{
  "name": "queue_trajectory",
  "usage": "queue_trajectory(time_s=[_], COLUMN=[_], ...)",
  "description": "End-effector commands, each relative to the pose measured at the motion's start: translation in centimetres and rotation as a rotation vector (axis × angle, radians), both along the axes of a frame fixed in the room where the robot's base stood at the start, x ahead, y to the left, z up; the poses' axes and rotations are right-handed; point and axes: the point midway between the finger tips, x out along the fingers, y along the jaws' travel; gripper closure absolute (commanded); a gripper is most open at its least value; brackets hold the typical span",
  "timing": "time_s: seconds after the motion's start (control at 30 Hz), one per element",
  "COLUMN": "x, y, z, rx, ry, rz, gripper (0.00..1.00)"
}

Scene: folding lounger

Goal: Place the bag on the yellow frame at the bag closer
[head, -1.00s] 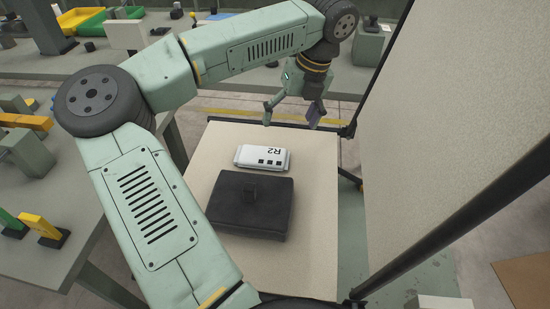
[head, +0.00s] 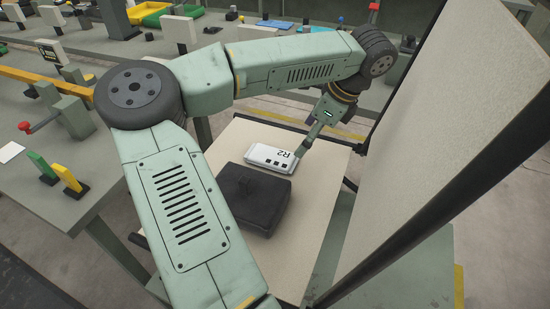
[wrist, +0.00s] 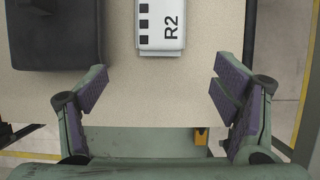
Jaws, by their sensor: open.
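A white, round-edged packet marked R2 (head: 268,158) lies flat on the beige panel of the lounger (head: 325,165); it looks like the bag. In the wrist view its marked end (wrist: 160,28) is at the top, between the lines of the two fingers but beyond their tips. My gripper (head: 310,146) is open and empty, close to the packet's right end in the head view. Both fingers show in the wrist view (wrist: 159,88). An orange-yellow bar (head: 38,77) lies on the left bench; I cannot tell whether it is the yellow frame of the bag closer.
A black padded block (head: 252,198) lies right beside the packet. A tall beige panel (head: 455,110) rises to the right. The left bench (head: 85,205) holds green (head: 38,165) and yellow (head: 66,178) upright plates and a red-knobbed lever (head: 25,127).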

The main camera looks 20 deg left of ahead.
Motion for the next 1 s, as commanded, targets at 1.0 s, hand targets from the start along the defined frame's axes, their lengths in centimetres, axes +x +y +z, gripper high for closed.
queue_trajectory(time_s=[1.0], x=[0.2], y=[3.3], z=[-9.0], rx=[-0.001], ry=[0.002], rz=[-0.004], gripper=[0.18])
